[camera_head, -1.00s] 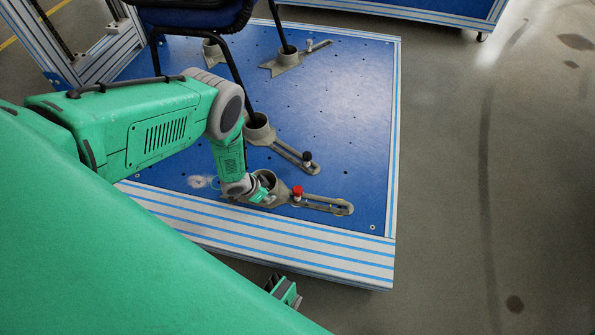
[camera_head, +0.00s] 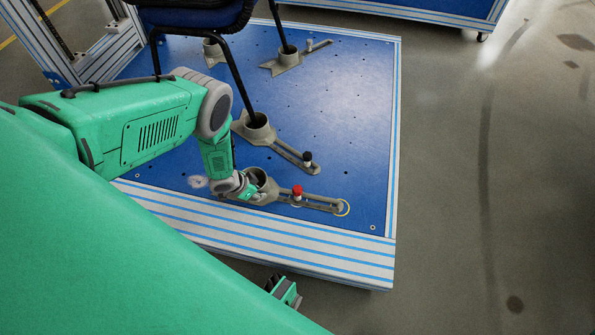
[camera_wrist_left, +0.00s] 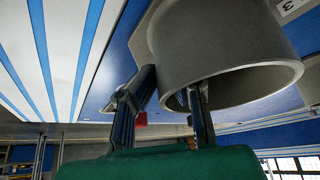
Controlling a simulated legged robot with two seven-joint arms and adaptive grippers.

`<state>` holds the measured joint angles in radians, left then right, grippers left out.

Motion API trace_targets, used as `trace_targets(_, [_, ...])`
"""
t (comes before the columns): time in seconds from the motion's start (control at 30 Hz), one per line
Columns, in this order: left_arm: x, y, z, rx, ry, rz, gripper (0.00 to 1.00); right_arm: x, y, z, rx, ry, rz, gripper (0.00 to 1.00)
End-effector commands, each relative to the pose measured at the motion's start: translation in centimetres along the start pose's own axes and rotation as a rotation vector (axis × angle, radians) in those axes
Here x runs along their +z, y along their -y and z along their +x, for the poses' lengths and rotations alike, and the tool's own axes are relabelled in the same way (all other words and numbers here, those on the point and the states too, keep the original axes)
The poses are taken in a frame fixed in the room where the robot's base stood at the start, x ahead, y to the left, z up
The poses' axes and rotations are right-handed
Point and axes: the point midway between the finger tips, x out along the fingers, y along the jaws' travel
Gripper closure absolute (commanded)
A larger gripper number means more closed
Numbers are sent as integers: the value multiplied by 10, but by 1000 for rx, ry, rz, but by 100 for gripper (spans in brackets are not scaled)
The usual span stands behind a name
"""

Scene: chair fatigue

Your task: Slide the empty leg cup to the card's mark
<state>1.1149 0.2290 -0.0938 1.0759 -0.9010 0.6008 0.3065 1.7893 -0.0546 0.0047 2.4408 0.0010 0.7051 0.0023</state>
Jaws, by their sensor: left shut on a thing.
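The empty leg cup (camera_head: 263,178) is a grey open cup on a slotted foot lying on the blue plate, near its front edge. A red knob (camera_head: 297,190) stands in its slot. My left gripper (camera_head: 247,192) is at the cup's left front side. In the left wrist view its fingers (camera_wrist_left: 165,108) are shut on the cup's wall (camera_wrist_left: 225,62), one apparently inside and one outside. A white card (camera_wrist_left: 290,8) with a 3 is partly cut off there.
A second cup (camera_head: 257,128) with a black knob (camera_head: 307,157) holds a chair leg just behind. More cups hold chair legs farther back. The blue plate (camera_head: 350,110) is clear on the right. A striped edge (camera_head: 270,236) bounds it in front.

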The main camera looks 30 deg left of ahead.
Motion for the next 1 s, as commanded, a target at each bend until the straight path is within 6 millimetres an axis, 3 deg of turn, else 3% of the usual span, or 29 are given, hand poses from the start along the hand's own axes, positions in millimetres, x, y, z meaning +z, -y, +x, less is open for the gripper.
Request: trace_targets(1.0, [24, 30, -14, -1, -3, 0, 100, 0, 0, 0, 0, 0, 0, 45])
